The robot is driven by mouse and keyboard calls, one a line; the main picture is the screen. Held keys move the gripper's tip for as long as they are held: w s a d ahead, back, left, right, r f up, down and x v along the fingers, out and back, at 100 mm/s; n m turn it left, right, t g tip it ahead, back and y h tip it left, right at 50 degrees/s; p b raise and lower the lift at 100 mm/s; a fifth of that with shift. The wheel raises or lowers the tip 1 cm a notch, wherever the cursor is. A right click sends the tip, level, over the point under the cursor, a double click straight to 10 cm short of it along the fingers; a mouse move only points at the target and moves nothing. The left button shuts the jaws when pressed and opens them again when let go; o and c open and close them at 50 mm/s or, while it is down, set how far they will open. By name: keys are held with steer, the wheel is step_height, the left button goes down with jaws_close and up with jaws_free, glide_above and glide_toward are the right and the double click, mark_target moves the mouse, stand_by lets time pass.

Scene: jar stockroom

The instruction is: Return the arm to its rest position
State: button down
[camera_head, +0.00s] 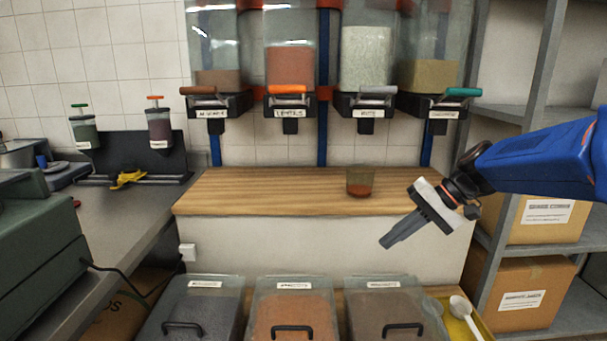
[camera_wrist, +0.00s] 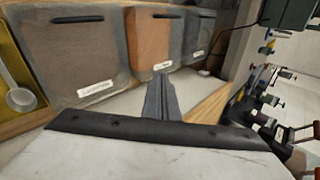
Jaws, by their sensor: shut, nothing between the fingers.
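My gripper (camera_head: 384,243) hangs at the end of my blue arm, which reaches in from the right side of the head view. The fingers are closed together with nothing between them and point down and to the left. It is in the air in front of the wooden counter (camera_head: 250,192), apart from everything around it. In the wrist view the closed fingers (camera_wrist: 161,80) show at the middle, with the bins beyond them. A small clear cup (camera_head: 360,181) with reddish contents stands on the counter, behind and left of the gripper.
Several dispensers (camera_head: 290,70) hang above the counter. Lidded bins (camera_head: 294,310) stand in front below, beside a yellow tray (camera_head: 480,322) with a white scoop (camera_head: 462,307). A grey shelf (camera_head: 520,75) with cardboard boxes (camera_head: 530,290) stands at the right, close to my arm.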

steer(key=s+d+f+t+h, duration=0.1)
steer(key=s+d+f+h, duration=0.1)
steer(key=s, duration=0.5)
steer(key=s+d+f+n+t+h, duration=0.1)
steer(key=s+d+f+h, duration=0.2)
steer(key=s, duration=0.5)
steer(key=s+d+f+n+t+h, duration=0.1)
steer(key=s+d+f+h, duration=0.2)
steer(key=s, duration=0.5)
steer(key=shift+s+f+t+h, duration=0.15)
steer(key=shift+f+t+h, duration=0.15)
steer(key=shift+f, duration=0.35)
